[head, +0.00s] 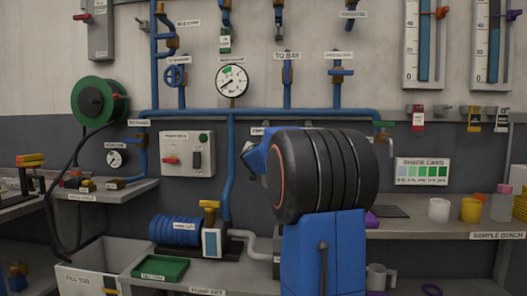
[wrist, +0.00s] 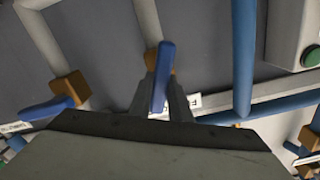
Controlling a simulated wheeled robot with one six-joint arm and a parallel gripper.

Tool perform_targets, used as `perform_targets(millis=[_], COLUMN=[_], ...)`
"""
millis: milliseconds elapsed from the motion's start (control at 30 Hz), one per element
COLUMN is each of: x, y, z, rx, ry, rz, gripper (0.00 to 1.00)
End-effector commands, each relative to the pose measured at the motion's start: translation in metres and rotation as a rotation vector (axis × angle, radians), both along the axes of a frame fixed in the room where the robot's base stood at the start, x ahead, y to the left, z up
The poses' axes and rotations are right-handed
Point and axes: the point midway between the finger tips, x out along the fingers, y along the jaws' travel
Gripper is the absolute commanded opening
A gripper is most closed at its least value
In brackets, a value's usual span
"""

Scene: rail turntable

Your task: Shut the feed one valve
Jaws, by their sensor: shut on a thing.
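In the wrist view, my gripper (wrist: 162,100) is shut on a blue lever handle (wrist: 164,72). The lever belongs to a brown valve body (wrist: 152,58) on a pale pipe, and it lies roughly along that pipe. A white label (wrist: 188,103) beside the fingers is mostly covered, so I cannot read which valve this is. A second blue lever (wrist: 45,109), on another brown valve body (wrist: 69,88), is at the left and points across its pipe. In the head view my arm hides the gripper and the valve it holds.
A blue pipe (wrist: 244,60) runs close to the right of the gripper. A grey box with a green button (wrist: 311,56) is at the upper right. In the head view, a control box (head: 187,153) hangs left of my arm, and a bench (head: 430,229) with cups stands at the right.

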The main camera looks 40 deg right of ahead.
Motion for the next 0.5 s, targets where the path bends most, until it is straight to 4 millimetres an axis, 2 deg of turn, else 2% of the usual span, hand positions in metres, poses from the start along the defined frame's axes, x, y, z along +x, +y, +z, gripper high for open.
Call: perform_targets(millis=[500], x=[-0.0035], y=[-0.0028], z=[-0.0035], rx=[0.318], ry=[-0.372], rz=[-0.001], gripper=[0.0])
